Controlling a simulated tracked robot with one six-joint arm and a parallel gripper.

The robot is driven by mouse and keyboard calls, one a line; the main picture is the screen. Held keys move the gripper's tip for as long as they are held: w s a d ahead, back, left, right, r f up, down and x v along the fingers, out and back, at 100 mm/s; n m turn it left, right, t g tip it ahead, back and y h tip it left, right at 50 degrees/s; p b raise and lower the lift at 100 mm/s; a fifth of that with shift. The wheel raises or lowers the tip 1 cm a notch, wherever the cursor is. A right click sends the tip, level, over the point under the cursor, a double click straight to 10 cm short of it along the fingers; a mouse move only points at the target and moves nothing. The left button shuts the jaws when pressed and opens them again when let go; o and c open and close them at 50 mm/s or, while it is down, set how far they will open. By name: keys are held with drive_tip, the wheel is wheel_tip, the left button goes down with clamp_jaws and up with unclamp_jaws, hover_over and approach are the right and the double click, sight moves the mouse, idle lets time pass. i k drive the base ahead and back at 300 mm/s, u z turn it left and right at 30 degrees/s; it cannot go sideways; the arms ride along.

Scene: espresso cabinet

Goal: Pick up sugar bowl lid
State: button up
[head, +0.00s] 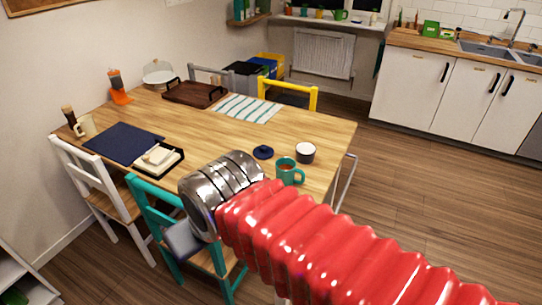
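A small round dark blue piece (263,153), which looks like the sugar bowl lid, lies on the wooden table (325,127) near its front right. A white bowl with a dark rim (305,154), probably the sugar bowl, stands to its right. A teal mug (288,171) with brown contents stands just in front of them. My red ribbed arm and its metal section reach in from the lower right, in front of the table's near edge. The fingers of my gripper do not show, so its distance to the lid cannot be seen.
A striped cloth (248,108), a brown tray (194,93) and a dark blue mat (124,143) lie on the table. A black tray (179,164) holds napkins. A teal chair (155,213) and a white chair (82,172) stand at the near side. Floor is clear at right.

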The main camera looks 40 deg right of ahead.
sight(263, 151)
drive_tip(key=z, duration=1.85)
drive_tip(key=k, duration=0.7)
drive_tip(key=u, duration=0.45)
drive_tip(key=i, duration=0.35)
